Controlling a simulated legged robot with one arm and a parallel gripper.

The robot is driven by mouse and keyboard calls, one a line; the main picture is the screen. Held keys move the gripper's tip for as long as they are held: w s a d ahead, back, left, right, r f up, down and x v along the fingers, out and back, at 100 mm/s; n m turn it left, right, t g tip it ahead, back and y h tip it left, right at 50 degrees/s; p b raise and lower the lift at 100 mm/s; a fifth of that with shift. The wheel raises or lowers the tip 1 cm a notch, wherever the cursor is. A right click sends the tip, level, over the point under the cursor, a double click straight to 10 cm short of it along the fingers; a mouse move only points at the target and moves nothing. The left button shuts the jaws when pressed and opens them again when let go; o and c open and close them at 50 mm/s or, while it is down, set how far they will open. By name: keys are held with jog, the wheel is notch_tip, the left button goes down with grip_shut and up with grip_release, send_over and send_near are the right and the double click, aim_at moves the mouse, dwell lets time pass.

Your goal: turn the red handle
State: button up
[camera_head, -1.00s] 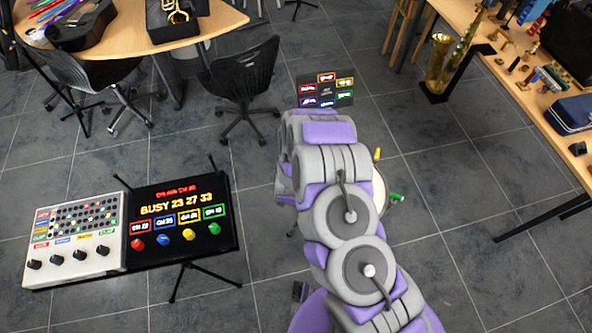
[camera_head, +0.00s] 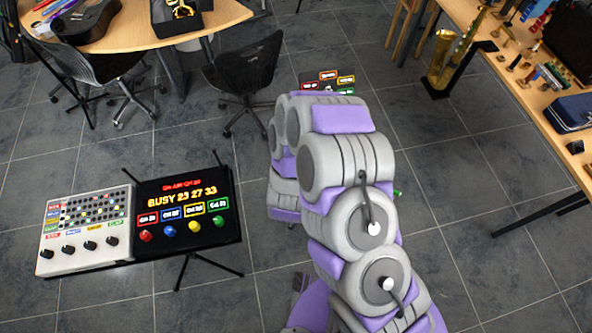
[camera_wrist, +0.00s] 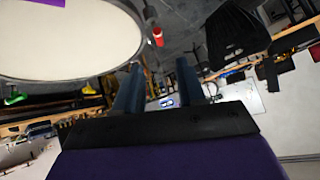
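In the wrist view a small red handle (camera_wrist: 157,38) with a pale end stands out beside the rim of a large white disc (camera_wrist: 70,45). A green handle (camera_wrist: 15,98) and a purple patch (camera_wrist: 45,3) also show at this disc. In the head view my arm hides the disc and the red handle; only a bit of the green handle (camera_head: 397,194) shows. My gripper (camera_wrist: 158,82) is open, with its two dark fingers apart and nothing visible between them. The red handle appears beyond the fingertips, not touched by them.
A black panel (camera_head: 190,246) with coloured knobs and a white mixer (camera_head: 85,257) stand at the left. A small labelled board (camera_head: 346,89) is partly behind my arm. A chair (camera_head: 243,75), tables and a saxophone (camera_head: 441,60) stand at the back. Floor between is clear.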

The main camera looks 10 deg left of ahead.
jog(key=shift+p+v, duration=1.45)
jog(key=shift+p, duration=0.55)
jog(key=shift+a, duration=0.1)
jog(key=shift+w, duration=0.1)
jog(key=s+d+r+n+g+y+b, duration=0.1)
jog(key=d+r+g+b, duration=0.15)
jog(key=r, duration=0.45)
jog(key=s+d+r+g+y+b, duration=0.1)
jog(key=r+g+b, duration=0.3)
jog(key=r, duration=0.3)
jog(key=s+d+r+g+h+b, duration=0.1)
jog(key=s+d+r, duration=0.4)
jog(key=s+d, duration=0.5)
jog(key=s+d+r+g+h+b, duration=0.2)
jog(key=s+d+r+b, duration=0.3)
jog(key=s+d, duration=0.5)
jog(key=shift+s+d+r+n+g, duration=0.45)
jog(key=shift+s+g, duration=0.2)
jog(key=shift+g, duration=0.1)
